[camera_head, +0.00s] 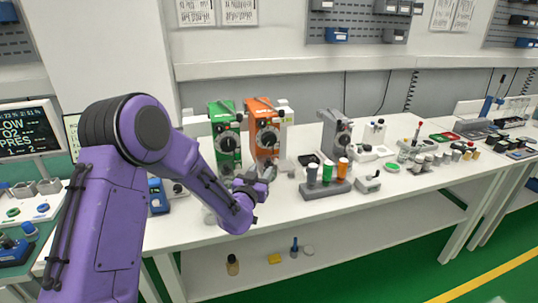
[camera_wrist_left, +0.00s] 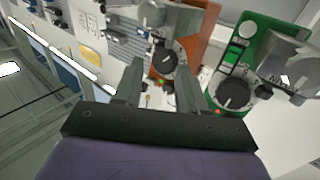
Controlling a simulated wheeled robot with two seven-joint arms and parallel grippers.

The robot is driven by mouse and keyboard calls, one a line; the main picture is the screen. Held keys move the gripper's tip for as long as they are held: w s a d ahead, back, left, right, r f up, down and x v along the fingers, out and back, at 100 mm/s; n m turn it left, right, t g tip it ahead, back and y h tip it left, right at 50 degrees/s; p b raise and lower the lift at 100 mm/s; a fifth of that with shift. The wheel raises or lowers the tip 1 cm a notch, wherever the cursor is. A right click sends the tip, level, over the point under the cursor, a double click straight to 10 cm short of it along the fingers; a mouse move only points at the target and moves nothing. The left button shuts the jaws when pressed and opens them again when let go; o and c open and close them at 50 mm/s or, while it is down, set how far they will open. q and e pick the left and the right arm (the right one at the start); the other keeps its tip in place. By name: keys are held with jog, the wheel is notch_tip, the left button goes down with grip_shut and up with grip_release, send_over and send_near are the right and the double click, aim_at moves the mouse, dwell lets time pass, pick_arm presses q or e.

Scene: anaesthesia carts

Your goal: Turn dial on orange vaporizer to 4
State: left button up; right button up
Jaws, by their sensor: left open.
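The orange vaporizer (camera_head: 265,112) stands upright on the white bench, with a dark round dial (camera_head: 268,138) on its front. In the left wrist view its orange body (camera_wrist_left: 205,22) and dark dial (camera_wrist_left: 168,60) show beyond the fingers. My left gripper (camera_head: 268,174) is in front of and below the orange dial. In the wrist view its two fingers (camera_wrist_left: 160,85) are apart with nothing held, and the dial appears beyond the gap, seemingly not touched. The number the dial is set to is too small to read. My right gripper is out of view.
A green vaporizer (camera_head: 222,110) stands just left of the orange one; its dial (camera_wrist_left: 234,93) is close to the fingers in the wrist view. A grey device (camera_head: 336,130) and a rack with coloured containers (camera_head: 325,187) stand to the right. A monitor (camera_head: 28,128) is at left.

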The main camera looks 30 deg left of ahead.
aim_at(268, 161)
pick_arm(q)
jog(key=p+x, duration=0.2)
jog(key=x, duration=0.6)
jog(key=shift+w+a+f, duration=0.1)
grip_shut()
